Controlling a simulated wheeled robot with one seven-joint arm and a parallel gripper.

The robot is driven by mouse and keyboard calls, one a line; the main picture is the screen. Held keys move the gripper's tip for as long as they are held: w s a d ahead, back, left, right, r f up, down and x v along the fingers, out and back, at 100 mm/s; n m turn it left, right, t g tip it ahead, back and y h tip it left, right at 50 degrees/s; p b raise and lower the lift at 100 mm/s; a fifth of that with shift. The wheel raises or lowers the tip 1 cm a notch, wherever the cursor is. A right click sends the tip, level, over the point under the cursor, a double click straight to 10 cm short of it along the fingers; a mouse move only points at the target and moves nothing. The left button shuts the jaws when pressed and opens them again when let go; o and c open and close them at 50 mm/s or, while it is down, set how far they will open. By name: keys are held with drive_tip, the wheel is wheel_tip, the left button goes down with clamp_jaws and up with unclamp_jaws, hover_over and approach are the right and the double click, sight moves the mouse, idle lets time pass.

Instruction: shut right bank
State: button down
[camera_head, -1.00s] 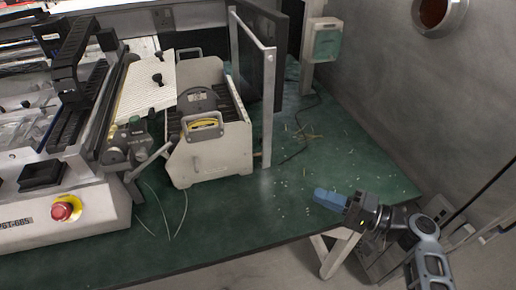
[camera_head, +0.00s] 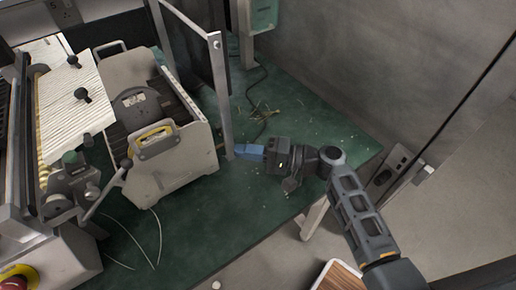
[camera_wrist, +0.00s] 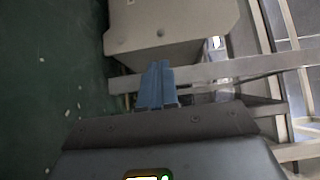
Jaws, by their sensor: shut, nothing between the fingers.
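An upright pale metal frame (camera_head: 218,85) with a dark panel (camera_head: 190,45) behind it stands open at the right of the machine; I take this as the right bank, though I cannot be sure. My gripper (camera_head: 240,151) is shut and empty, its blue fingers just right of the frame's lower end. In the wrist view the blue fingertips (camera_wrist: 158,70) lie against or very near a pale bar (camera_wrist: 220,70) that crosses the picture; I cannot tell whether they touch.
A cream box-shaped unit (camera_head: 172,170) with a yellow handle stands left of the frame. The green table (camera_head: 310,125) is mostly clear on the right, with scattered bits. A grey wall (camera_head: 370,60) and a pale green box (camera_head: 263,14) on a post stand behind.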

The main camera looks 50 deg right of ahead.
sight(195, 161)
drive_tip(key=shift+p+x, duration=0.3)
drive_tip(key=shift+x, duration=1.85)
drive_tip(key=shift+a, duration=0.1)
drive_tip(key=a, duration=0.3)
drive_tip(key=w+a+b, duration=0.1)
drive_tip(key=a, duration=0.1)
drive_tip(key=shift+w+a+f+b, duration=0.15)
drive_tip(key=shift+w+a+b, duration=0.15)
drive_tip(key=shift+a, duration=0.55)
